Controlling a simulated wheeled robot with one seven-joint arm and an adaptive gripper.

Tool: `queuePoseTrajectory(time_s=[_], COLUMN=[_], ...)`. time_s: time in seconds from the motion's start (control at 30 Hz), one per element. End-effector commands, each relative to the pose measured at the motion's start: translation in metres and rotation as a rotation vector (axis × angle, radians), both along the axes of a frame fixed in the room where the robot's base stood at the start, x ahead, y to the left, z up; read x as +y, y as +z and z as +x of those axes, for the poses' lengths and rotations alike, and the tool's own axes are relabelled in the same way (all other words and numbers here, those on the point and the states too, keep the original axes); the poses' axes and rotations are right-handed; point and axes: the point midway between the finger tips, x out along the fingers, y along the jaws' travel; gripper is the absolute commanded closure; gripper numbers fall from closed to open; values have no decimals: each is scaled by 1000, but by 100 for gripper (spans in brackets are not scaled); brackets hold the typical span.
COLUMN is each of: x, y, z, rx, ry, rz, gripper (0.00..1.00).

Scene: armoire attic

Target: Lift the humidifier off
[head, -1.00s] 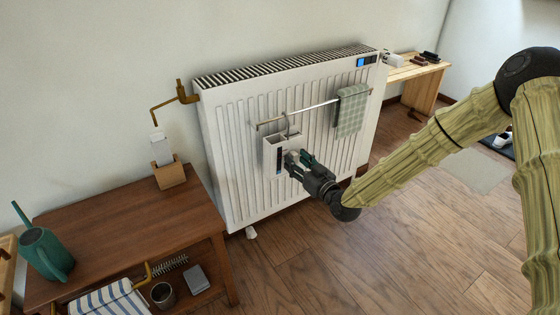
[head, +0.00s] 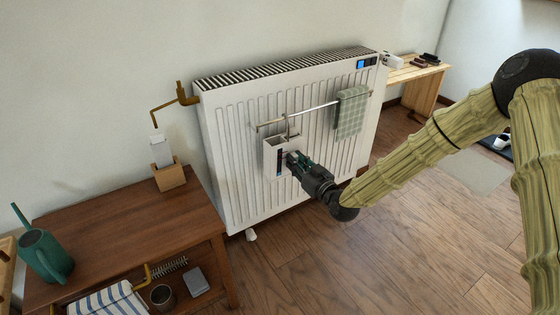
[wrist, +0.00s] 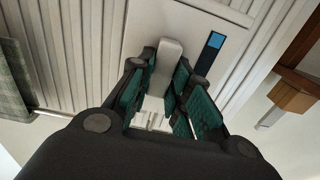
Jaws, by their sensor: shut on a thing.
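The humidifier (head: 270,160) is a white box with a dark and blue strip on its front. It hangs at the front of the radiator by a hook over the metal rail (head: 318,109). My gripper (head: 294,160) is at its front right, shut on the humidifier's pale knob or handle. In the wrist view the humidifier's white face (wrist: 200,30) shows behind the fingers, and my gripper (wrist: 169,92) has its green pads on either side of the pale handle.
The white radiator (head: 235,140) stands against the wall. A checked towel (head: 351,112) hangs on the rail, right of the humidifier. A wooden table (head: 110,245) with a watering can (head: 47,256) stands at left. Open floor lies in front of the radiator.

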Motion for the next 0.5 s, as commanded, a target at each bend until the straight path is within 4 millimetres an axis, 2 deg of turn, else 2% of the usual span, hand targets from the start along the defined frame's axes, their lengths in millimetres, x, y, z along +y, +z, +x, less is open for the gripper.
queuePoseTrajectory(time_s=[0.5], x=[0], y=[21], z=[1], rx=[-3], ry=[0], rz=[1], gripper=[100])
